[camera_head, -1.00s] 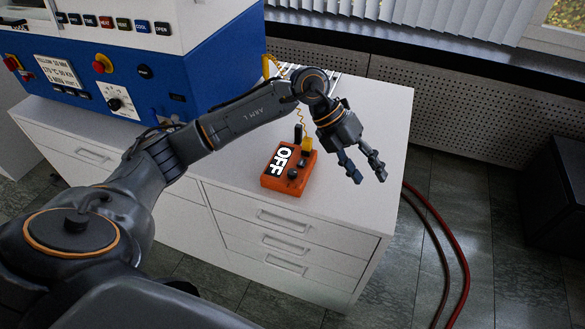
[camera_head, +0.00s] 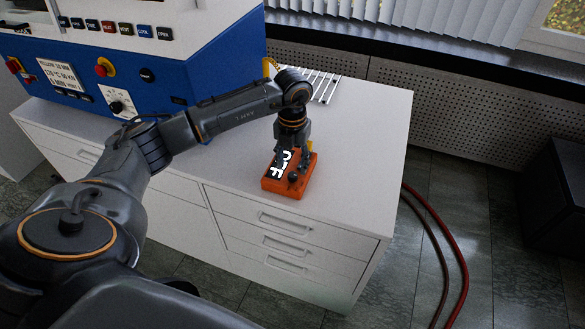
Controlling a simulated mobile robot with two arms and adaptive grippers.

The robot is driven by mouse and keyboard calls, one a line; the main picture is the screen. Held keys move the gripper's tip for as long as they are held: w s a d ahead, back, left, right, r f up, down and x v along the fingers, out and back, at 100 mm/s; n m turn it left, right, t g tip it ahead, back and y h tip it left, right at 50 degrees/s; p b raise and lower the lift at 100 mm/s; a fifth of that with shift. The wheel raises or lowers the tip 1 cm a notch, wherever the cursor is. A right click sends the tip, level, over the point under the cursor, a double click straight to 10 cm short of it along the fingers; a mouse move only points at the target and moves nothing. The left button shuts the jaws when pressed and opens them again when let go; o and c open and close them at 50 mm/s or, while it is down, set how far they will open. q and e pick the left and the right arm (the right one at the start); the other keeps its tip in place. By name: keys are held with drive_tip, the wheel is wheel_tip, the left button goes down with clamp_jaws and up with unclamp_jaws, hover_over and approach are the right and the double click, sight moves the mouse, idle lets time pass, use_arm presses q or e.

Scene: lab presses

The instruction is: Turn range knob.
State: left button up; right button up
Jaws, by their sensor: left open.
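An orange box (camera_head: 285,188) with a black display reading OFF sits on the white cabinet top. A dark round knob (camera_head: 293,177) shows on its front part. My left gripper (camera_head: 292,164) points down over the box, open, its fingers at or just above the back part of the box top. It covers part of the display and the rear controls. I cannot tell whether the fingers touch a knob. My right gripper is out of view.
A blue and white press (camera_head: 150,55) with buttons and a dial stands at the back left. A wire rack (camera_head: 322,84) lies behind my arm. The white cabinet top (camera_head: 360,150) is clear right of the box. Red hoses (camera_head: 458,250) run on the floor at the right.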

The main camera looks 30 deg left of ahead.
sight(292, 174)
use_arm(q)
drive_tip(key=shift+f, duration=1.9)
clamp_jaws()
